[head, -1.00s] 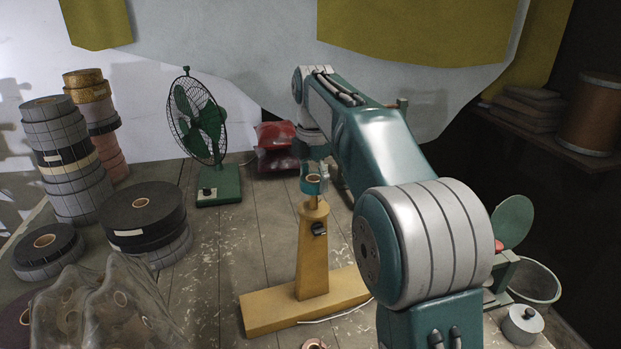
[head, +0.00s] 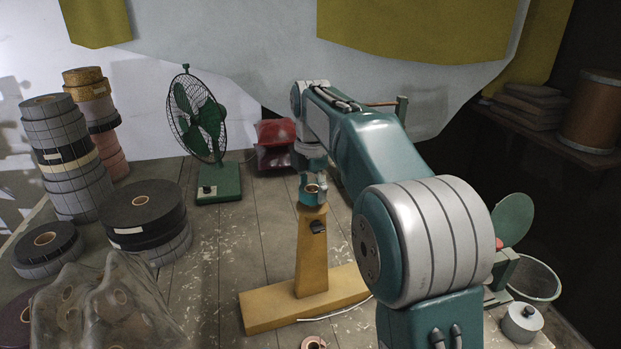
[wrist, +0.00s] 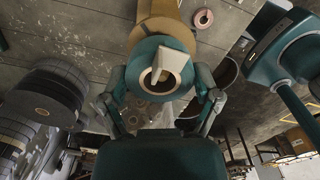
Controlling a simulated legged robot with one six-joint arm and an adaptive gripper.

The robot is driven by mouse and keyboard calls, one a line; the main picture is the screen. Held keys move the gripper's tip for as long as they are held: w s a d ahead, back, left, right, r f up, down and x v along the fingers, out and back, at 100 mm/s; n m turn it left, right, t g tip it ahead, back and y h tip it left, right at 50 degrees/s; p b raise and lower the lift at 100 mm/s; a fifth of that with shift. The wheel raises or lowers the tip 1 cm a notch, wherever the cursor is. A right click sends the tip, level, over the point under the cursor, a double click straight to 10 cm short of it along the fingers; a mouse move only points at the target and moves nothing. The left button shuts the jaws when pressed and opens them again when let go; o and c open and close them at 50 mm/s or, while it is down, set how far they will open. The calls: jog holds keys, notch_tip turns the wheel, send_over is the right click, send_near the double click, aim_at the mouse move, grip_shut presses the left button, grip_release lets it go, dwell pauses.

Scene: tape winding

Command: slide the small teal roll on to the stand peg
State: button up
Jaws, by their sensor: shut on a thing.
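The small teal roll (head: 310,198) is at the top of the tan stand (head: 311,255) in the head view, touching or very near it. In the wrist view the teal roll (wrist: 144,84) is a thick ring between the two fingers of my gripper (wrist: 161,88), which is shut on it. A pale block-like piece shows across its opening; I cannot tell whether it is the peg's end. The stand's tan body (wrist: 158,10) lies beyond the roll. In the head view my gripper (head: 312,175) is partly hidden behind the roll, and the peg is not clearly visible.
A green fan (head: 200,125) and red bins (head: 275,145) stand behind. Large dark rolls (head: 145,215) and a clear bag (head: 100,300) fill the left. A lidded pot (head: 522,324) and a basket (head: 534,279) are at right. A copper-coloured ring (head: 313,343) lies in front.

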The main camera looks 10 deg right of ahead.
jog(key=shift+f, duration=0.7)
jog(key=o, duration=0.9)
jog(key=shift+r, duration=0.1)
jog(key=shift+r, duration=3.4)
